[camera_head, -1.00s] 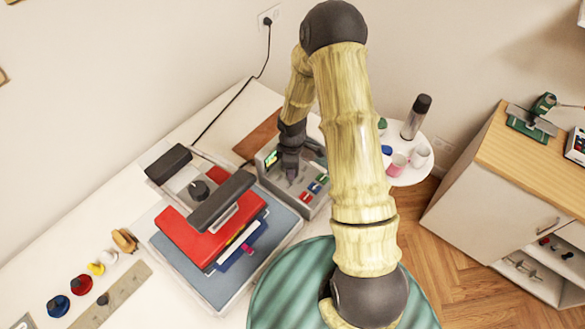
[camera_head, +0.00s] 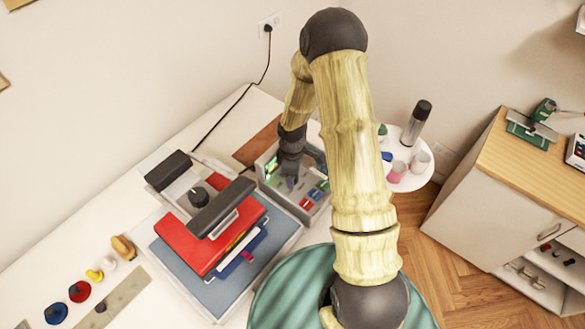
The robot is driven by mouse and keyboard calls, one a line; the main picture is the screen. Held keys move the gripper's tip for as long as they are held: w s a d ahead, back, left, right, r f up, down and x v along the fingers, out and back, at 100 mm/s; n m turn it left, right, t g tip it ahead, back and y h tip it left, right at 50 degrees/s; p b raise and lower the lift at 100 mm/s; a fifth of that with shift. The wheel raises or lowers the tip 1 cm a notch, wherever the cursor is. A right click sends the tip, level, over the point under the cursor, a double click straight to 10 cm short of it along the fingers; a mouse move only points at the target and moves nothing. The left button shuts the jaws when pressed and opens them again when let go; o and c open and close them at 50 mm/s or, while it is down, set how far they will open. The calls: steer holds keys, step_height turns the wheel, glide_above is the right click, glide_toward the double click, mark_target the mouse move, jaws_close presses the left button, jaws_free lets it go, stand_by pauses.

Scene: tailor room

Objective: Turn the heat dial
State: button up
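My gripper (camera_head: 291,181) points down over this box, to the left of the buttons. A heat dial on the box cannot be made out; the gripper may hide it. Whether the fingers are open or shut is too small to tell. A black round knob (camera_head: 199,196) sits on the red heat press (camera_head: 205,240) to the left, apart from my gripper.
The press's black handle (camera_head: 222,207) rises close to the left of the box. Spools (camera_head: 80,291) lie at the table's lower left. A round white side table (camera_head: 408,182) holds a spray can (camera_head: 416,122) and cups. A wooden-topped cabinet (camera_head: 490,165) stands right.

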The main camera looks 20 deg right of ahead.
step_height(320, 180, up, 17)
steer(key=b, duration=0.3)
steer(key=shift+r, duration=0.2)
stand_by(0.5)
steer(key=s+m+t+b, duration=0.2)
steer(key=s+m, duration=1.1)
steer(key=s, duration=0.1)
steer(key=shift+d+f+t, duration=0.25)
steer(key=shift+d+t, duration=0.05)
steer(key=shift+d, duration=0.1)
steer(key=shift+s+a, duration=0.1)
steer(key=shift+s, duration=0.05)
stand_by(0.4)
